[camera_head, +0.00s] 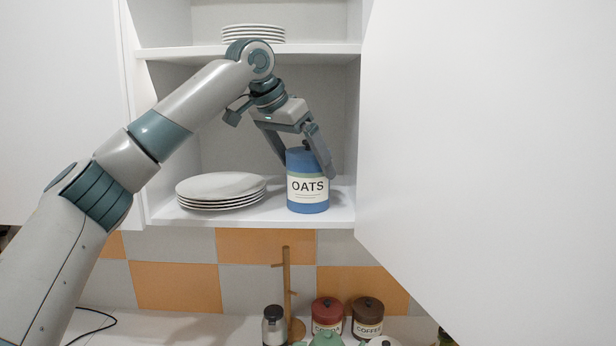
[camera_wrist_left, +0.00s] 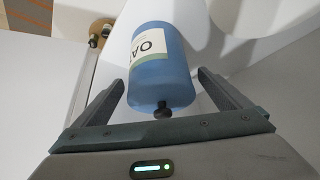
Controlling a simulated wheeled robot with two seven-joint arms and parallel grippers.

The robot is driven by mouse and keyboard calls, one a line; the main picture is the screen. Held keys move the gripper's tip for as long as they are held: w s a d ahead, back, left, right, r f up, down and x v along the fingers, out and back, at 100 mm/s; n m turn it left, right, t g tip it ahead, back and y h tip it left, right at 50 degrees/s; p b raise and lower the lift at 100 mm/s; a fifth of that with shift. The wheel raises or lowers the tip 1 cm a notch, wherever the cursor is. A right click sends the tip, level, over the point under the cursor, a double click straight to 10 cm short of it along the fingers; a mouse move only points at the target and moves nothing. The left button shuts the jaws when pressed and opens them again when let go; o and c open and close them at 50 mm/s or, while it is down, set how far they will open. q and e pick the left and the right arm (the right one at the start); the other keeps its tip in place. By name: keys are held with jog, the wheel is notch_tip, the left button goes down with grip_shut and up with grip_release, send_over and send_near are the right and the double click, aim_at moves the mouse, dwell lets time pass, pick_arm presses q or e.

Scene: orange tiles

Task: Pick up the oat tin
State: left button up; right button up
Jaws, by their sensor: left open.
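The oat tin (camera_head: 308,192) is a blue cylinder with a pale label reading OATS and a dark knob on its lid. It stands upright on the lower shelf of the open cupboard, towards the right. My left gripper (camera_head: 304,166) reaches down from above with its fingers open on either side of the tin's upper part. In the left wrist view the tin (camera_wrist_left: 160,75) lies between the two spread fingers, its knob towards the palm. I cannot tell whether either finger touches it. My right gripper is not in view.
A stack of plates (camera_head: 221,199) sits left of the tin on the same shelf (camera_head: 275,211). More plates (camera_head: 254,33) are on the upper shelf (camera_head: 315,50), above the gripper. A white door (camera_head: 490,150) stands at the right. Cocoa (camera_head: 327,315) and coffee (camera_head: 367,317) tins stand below.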

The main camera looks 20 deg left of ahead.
pick_arm(q)
jog(key=shift+p+x, duration=0.4)
jog(key=shift+x, duration=0.8)
jog(key=shift+c, duration=0.7)
jog(key=shift+r, duration=0.1)
jog(key=c, duration=1.5)
